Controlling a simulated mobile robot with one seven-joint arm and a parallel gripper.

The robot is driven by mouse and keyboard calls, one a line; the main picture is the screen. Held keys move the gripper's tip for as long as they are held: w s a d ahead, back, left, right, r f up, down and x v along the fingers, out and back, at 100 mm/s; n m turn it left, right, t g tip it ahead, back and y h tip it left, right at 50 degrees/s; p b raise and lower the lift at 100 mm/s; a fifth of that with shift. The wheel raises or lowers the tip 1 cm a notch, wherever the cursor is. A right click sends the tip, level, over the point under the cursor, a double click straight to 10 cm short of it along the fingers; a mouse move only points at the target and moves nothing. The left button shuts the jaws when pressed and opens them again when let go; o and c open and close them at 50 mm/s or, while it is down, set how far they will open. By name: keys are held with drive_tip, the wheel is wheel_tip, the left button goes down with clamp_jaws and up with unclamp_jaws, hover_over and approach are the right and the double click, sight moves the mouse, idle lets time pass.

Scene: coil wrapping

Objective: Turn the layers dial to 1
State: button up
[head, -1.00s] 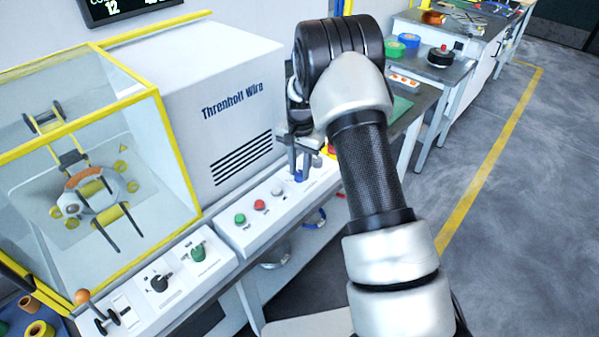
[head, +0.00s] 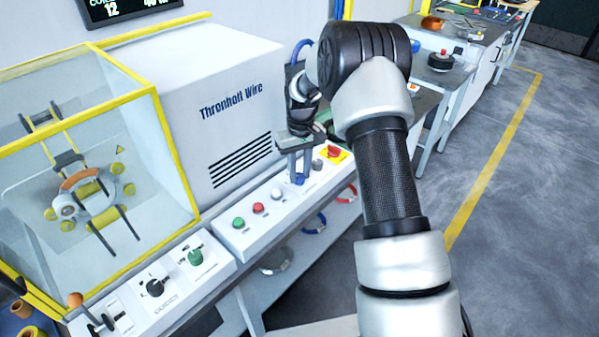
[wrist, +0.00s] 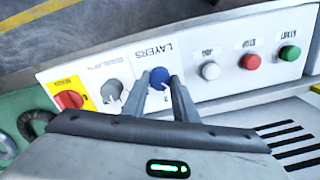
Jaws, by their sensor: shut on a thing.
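The layers dial is a blue knob (wrist: 158,79) on the white control panel, under the printed word LAYERS in the wrist view. My gripper (wrist: 160,78) is shut on it, one finger on each side. In the head view my gripper (head: 299,180) points down at the panel with the blue dial (head: 298,179) between its fingertips. The fingers hide part of the dial's scale; a digit 2 shows beside it, and I cannot tell where the pointer stands.
A grey knob (wrist: 112,91) and a red switch on a yellow plate (wrist: 69,100) sit to one side of the dial. White (wrist: 210,71), red (wrist: 250,62) and green (wrist: 290,53) buttons sit on the other. The machine housing (head: 225,100) stands close behind.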

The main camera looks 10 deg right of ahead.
sight(300, 175)
drive_tip(key=shift+n, duration=1.9)
drive_tip(key=o, duration=1.1)
drive_tip(key=shift+r, duration=0.1)
wheel_tip(300, 175, up, 17)
drive_tip(key=shift+w+d+r+p, duration=0.1)
drive_tip(key=shift+d+p, duration=0.05)
drive_tip(key=shift+p, duration=0.4)
